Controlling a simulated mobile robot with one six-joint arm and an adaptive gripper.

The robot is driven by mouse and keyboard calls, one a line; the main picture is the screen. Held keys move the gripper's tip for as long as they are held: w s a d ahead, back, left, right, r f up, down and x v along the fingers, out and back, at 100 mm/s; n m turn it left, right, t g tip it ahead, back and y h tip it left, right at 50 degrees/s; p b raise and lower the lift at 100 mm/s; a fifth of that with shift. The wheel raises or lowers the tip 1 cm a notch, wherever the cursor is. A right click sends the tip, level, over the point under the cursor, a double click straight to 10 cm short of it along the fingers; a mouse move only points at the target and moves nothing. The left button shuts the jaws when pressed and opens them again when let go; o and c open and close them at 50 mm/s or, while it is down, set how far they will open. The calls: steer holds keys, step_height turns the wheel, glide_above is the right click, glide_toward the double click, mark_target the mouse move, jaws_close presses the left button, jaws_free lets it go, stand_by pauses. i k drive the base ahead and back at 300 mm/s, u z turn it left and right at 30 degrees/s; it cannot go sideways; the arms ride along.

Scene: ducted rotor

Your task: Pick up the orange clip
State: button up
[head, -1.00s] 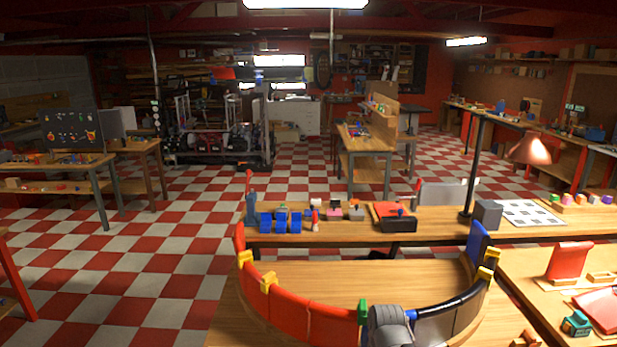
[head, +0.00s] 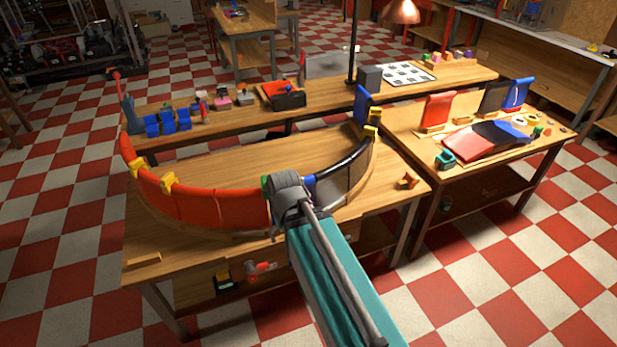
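A small orange-brown piece (head: 407,181) lies on the right part of the near wooden table (head: 240,165), outside the curved ring. It is the closest match to an orange clip, but it is too small to make out clearly. The ring (head: 205,205) has red and black wall panels and stands on the table.
A grey and teal structure (head: 318,265) reaches from the bottom edge to the ring's near side; I cannot tell what it is. A table (head: 480,165) with red and blue panels stands at right. A long bench (head: 240,115) stands behind. Checkered floor is open at left and lower right.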

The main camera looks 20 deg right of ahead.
mark_target(411, 179)
steer(key=z, duration=1.35)
steer(key=k, duration=0.65)
steer(key=z, duration=0.25)
steer(key=i, duration=0.9)
steer(key=z, duration=0.25)
